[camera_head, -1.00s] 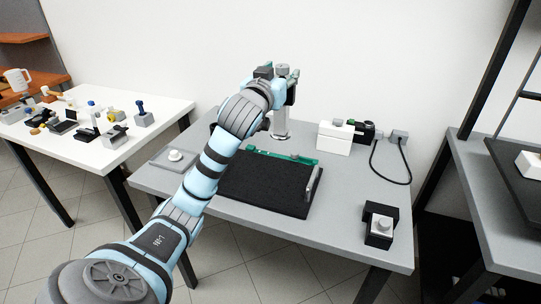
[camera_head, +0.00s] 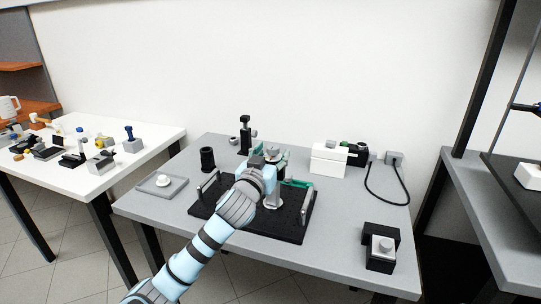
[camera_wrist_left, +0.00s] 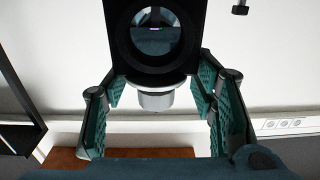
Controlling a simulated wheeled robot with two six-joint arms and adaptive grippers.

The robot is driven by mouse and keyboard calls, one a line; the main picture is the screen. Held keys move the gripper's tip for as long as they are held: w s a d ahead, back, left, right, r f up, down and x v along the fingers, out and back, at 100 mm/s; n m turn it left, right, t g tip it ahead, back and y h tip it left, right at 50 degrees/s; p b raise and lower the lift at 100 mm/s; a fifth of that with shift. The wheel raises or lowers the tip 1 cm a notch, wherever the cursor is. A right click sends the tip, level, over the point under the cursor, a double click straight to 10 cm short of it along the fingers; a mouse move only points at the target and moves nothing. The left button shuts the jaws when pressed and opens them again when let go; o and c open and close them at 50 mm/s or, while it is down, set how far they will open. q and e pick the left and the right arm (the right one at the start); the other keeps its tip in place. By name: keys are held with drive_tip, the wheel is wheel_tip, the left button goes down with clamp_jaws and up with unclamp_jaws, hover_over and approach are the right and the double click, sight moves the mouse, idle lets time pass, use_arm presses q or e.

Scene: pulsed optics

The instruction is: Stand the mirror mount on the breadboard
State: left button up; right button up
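The mirror mount shows in the left wrist view as a black square frame (camera_wrist_left: 153,64) around a round glass, with a silver post (camera_wrist_left: 155,100) under it. In the head view its silver post (camera_head: 272,196) stands upright on the black breadboard (camera_head: 245,223), and its top is mostly hidden by my gripper. My left gripper (camera_head: 270,160) is at the mount, above the breadboard. In the left wrist view its green-padded fingers (camera_wrist_left: 158,108) are spread on both sides of the post, with gaps visible. My right gripper is not in view.
Silver posts stand at the breadboard's left (camera_head: 209,183) and right (camera_head: 306,208). A black cylinder (camera_head: 207,159), a tall black holder (camera_head: 245,136) and a grey tray (camera_head: 150,188) lie left and behind.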

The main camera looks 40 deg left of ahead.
use_arm(q)
drive_tip(key=shift+o, duration=0.9)
drive_tip(key=shift+s+r, duration=0.1)
drive_tip(key=p+v, duration=0.1)
drive_tip(key=v, duration=1.1)
